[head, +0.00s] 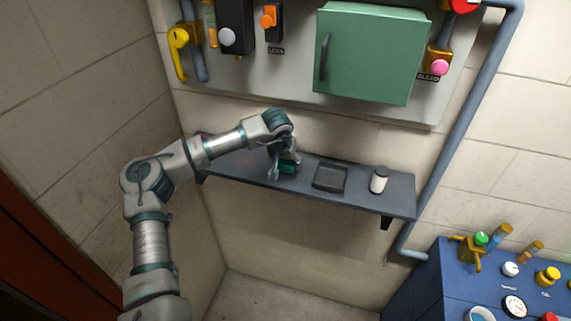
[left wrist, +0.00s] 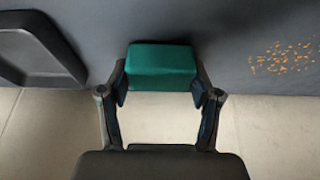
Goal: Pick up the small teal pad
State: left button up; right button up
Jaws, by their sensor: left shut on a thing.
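The small teal pad (head: 288,167) is a green-teal block at the left part of the dark wall shelf in the head view. In the left wrist view the pad (left wrist: 160,68) sits between the two fingers. My left gripper (head: 283,168) reaches down to the shelf and is shut on the pad; it also shows in the left wrist view (left wrist: 160,92). Part of the pad is hidden by the gripper in the head view. Whether the pad touches the shelf is hard to tell. My right gripper is not in view.
A green cabinet (head: 368,55) hangs above. A grey pipe (head: 455,140) runs past the shelf's right end. Orange specks (left wrist: 283,58) mark the shelf.

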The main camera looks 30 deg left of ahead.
pick_arm(q)
jog(key=b+v, duration=0.1)
jog(key=v, duration=0.2)
jog(key=shift+w, duration=0.1)
jog(key=s+d+b, duration=0.2)
jog(key=s, duration=0.5)
jog(key=s+d+r+b, duration=0.1)
jog(key=s+d, duration=0.1)
jog(key=s, duration=0.5)
jog(key=shift+s+d+r+b, duration=0.15)
jog(key=shift+s+r+b, duration=0.1)
jog(key=shift+r+b, duration=0.1)
